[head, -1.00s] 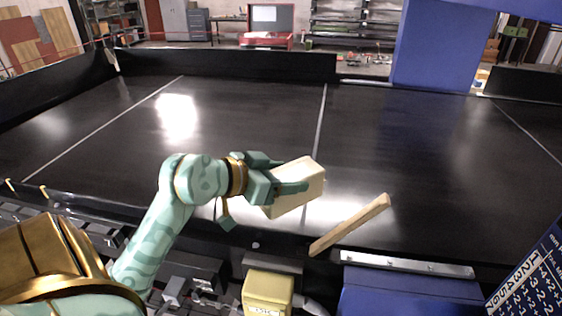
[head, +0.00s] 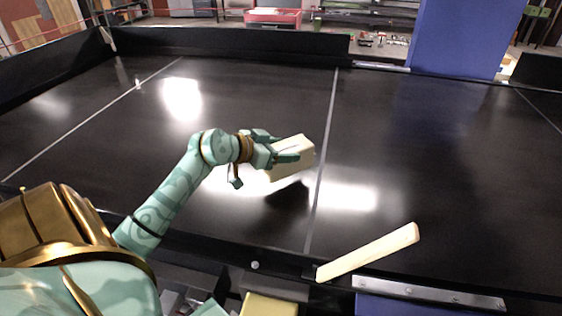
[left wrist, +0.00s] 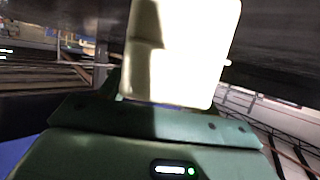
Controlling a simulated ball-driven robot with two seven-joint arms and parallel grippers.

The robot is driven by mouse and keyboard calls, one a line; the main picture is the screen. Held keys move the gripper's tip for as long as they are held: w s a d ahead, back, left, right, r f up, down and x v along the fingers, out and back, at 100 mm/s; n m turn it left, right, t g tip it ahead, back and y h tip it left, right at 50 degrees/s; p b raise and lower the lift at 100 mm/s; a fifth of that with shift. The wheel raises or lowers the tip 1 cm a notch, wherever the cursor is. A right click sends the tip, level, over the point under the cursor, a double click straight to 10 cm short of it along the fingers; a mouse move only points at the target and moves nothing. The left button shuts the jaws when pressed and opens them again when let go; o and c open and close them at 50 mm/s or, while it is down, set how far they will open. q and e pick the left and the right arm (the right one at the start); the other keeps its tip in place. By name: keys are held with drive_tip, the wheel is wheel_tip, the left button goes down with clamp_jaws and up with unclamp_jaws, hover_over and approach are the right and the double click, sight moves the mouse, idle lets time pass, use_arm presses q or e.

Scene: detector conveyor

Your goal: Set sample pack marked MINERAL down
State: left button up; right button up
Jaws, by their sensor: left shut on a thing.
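A cream-coloured block-shaped pack (head: 294,156) is held in my left gripper (head: 285,157), which is shut on it. The pack is tilted and appears to be above the black conveyor belt (head: 250,105), with a dark shadow below it to the right of the gripper. In the left wrist view the pack (left wrist: 185,50) fills the upper middle, pale and overexposed, in front of the gripper's green body. No marking can be read on the pack in either view.
A pale wooden bar (head: 368,252) lies slanted at the belt's near edge, right of the gripper. A yellow object (head: 273,305) shows at the bottom. A blue pillar (head: 458,40) stands at the back right. Much of the belt is clear.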

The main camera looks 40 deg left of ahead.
use_arm(q)
drive_tip(key=shift+w+a+f, duration=0.4)
drive_tip(key=shift+a+f, duration=0.1)
drive_tip(key=shift+f, duration=0.3)
wheel_tip(320, 180, down, 3)
drive_tip(key=shift+w+f, duration=0.1)
drive_tip(key=o, duration=1.3)
drive_tip(key=v, duration=1.2)
drive_tip(key=shift+b, duration=0.4)
